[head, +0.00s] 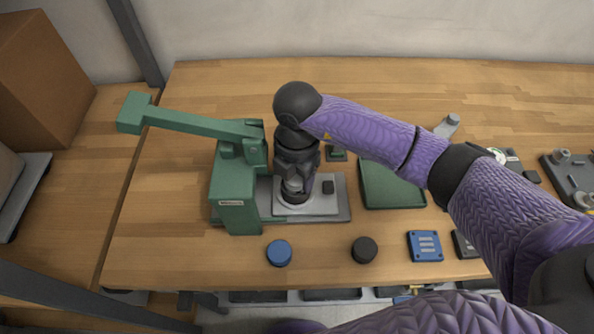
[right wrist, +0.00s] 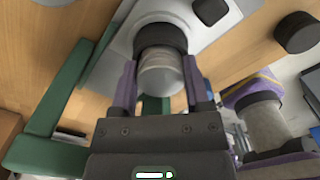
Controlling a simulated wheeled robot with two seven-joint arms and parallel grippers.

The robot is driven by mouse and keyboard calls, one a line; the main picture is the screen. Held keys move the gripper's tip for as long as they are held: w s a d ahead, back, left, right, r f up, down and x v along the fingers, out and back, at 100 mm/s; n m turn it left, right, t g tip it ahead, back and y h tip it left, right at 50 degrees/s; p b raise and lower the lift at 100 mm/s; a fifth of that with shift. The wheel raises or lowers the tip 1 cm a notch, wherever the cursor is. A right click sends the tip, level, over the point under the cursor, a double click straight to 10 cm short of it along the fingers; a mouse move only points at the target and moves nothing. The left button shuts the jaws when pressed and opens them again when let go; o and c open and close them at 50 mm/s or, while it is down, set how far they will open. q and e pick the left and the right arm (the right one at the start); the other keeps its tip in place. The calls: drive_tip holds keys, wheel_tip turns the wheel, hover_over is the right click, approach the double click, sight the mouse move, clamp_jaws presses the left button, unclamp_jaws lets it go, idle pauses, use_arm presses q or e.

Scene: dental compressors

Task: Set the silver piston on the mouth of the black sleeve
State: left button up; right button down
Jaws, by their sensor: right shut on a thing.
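My right gripper (head: 296,178) points down over the grey plate of the green press. It is shut on the silver piston (right wrist: 160,76), which shows as a ribbed metal cylinder between its two fingers in the right wrist view. The piston also shows in the head view (head: 294,185), partly hidden by the gripper. The black sleeve (right wrist: 160,38) stands on the plate right at the piston's lower end, and its rim shows under the gripper in the head view (head: 293,198). The piston appears lined up with the sleeve; I cannot tell whether they touch. My left gripper is not in view.
The green press (head: 237,190) stands close left of my gripper, its lever (head: 185,121) reaching left. A green tray (head: 390,188) lies to the right. A blue cap (head: 279,253), a black cap (head: 364,250) and a blue block (head: 425,246) lie in front.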

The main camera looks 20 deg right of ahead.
drive_tip(key=shift+s+f, duration=0.15)
drive_tip(key=shift+f, duration=0.1)
idle(0.6)
unclamp_jaws()
drive_tip(key=shift+f, duration=0.1)
wheel_tip(320, 180, up, 8)
drive_tip(key=p, duration=0.7)
drive_tip(key=shift+f, duration=0.35)
